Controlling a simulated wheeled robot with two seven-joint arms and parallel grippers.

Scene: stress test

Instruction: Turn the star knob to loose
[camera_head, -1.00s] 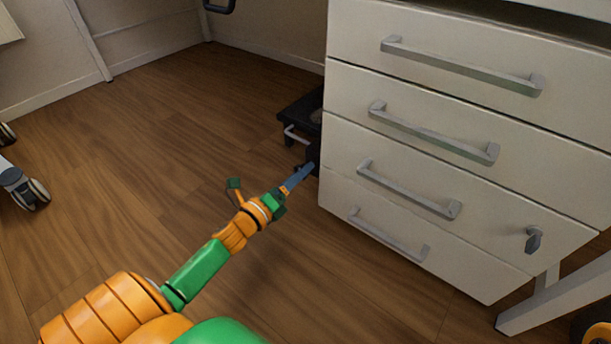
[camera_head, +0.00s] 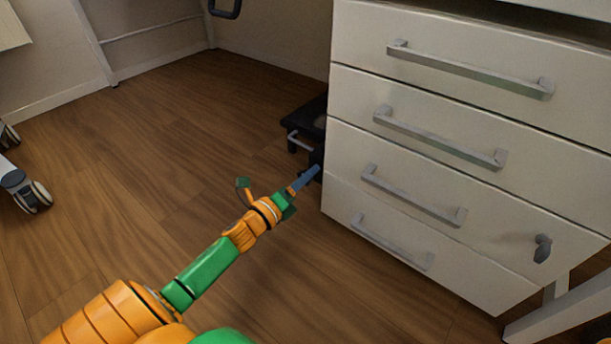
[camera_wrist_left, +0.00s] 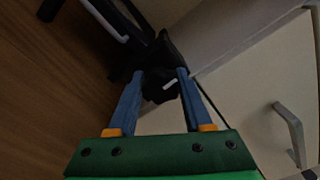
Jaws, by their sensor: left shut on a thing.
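The star knob (camera_wrist_left: 160,88) is dark, nearly black, with a short white mark on it. In the left wrist view it sits between the two blue fingers of my left gripper (camera_wrist_left: 160,76), which is shut on it. In the head view my left gripper (camera_head: 308,178) reaches to the left side of the drawer unit, at a black device (camera_head: 306,122) on the floor. There the knob is mostly hidden by the gripper and the cabinet edge, and its lobes are too dark to tell apart.
A white drawer unit (camera_head: 440,170) with grey handles stands close to the right of my left gripper. A key (camera_head: 542,248) sticks out of its front. Wooden floor (camera_head: 150,170) is clear to the left. A caster wheel (camera_head: 28,192) stands at the far left.

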